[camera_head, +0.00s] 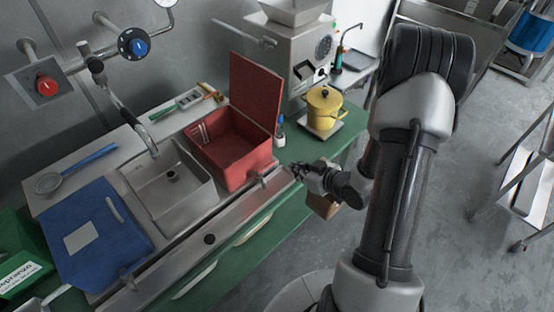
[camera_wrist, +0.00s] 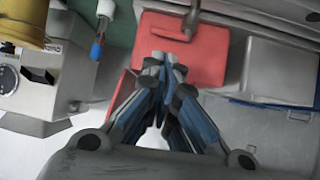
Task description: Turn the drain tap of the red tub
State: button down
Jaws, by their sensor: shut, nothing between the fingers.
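The red tub (camera_head: 235,165) stands on the bench with its red lid (camera_head: 256,92) raised at the right. A small grey drain tap (camera_head: 262,180) sits low on its front wall. In the wrist view the tap (camera_wrist: 188,18) shows near the top, against the red wall (camera_wrist: 206,52). My gripper (camera_head: 296,172) is just right of the tap, in front of the bench edge. In the wrist view my gripper (camera_wrist: 172,64) has its fingertips together with nothing held. The fingertips appear close below the tap; I see no clear contact.
A sink (camera_head: 170,190) and a blue tub (camera_head: 98,240) stand left of the red tub. A yellow pot (camera_head: 322,112), a blue-tipped bottle (camera_head: 280,130) and a grey machine (camera_head: 290,50) stand to the right. Open floor (camera_head: 470,180) lies right of my arm.

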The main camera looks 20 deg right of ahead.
jog(key=b, duration=0.2)
send_near(268, 166)
jog(key=w+f, duration=0.2)
jog(key=w, duration=0.3)
jog(key=shift+x, duration=0.85)
jog(key=shift+a, duration=0.1)
jog(key=shift+w+a+f+b, duration=0.1)
jog(key=shift+w+b, duration=0.35)
jog(key=shift+b, duration=0.25)
jog(key=shift+s+f, duration=0.1)
